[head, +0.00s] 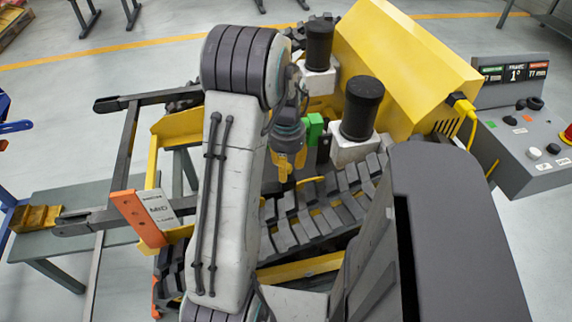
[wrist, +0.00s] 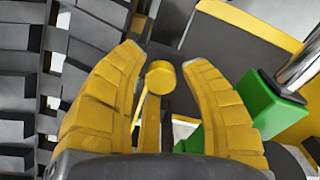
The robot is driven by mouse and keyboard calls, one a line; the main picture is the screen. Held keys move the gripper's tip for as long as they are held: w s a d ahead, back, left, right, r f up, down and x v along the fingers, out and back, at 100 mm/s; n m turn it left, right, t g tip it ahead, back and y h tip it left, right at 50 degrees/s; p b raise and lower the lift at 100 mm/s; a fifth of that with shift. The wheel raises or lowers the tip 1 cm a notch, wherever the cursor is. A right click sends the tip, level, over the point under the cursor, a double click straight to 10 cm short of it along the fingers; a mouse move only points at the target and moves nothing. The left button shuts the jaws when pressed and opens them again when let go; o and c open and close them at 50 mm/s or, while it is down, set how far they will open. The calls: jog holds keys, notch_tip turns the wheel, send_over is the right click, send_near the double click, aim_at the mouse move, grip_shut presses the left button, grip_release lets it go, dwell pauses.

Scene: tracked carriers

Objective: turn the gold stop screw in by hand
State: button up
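The gold stop screw (wrist: 160,77) shows its round head in the wrist view, in the gap between the two yellow fingers of my gripper (wrist: 161,57). The fingers are apart. There is a clear gap between the head and the right finger; the left finger looks close to it, and I cannot tell if they touch. A thin yellow rod and a yellow bar show just below the head. In the head view my gripper (head: 290,168) points down over the carrier's track, and I cannot make out the screw there.
A green block (wrist: 268,108) sits close to the right finger; it also shows in the head view (head: 315,128). The black track (head: 325,212) lies below. Black cylinders on white blocks (head: 352,150) and a yellow housing (head: 405,65) stand right. A control panel (head: 530,135) is far right.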

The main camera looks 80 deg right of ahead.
jog(key=shift+o, duration=1)
jog(key=n, duration=0.7)
jog(key=shift+n, duration=0.3)
jog(key=n, duration=0.3)
jog(key=shift+n, duration=0.3)
jog(key=n, duration=1)
jog(key=shift+n, duration=0.4)
jog(key=n, duration=0.7)
jog(key=shift+b, duration=0.3)
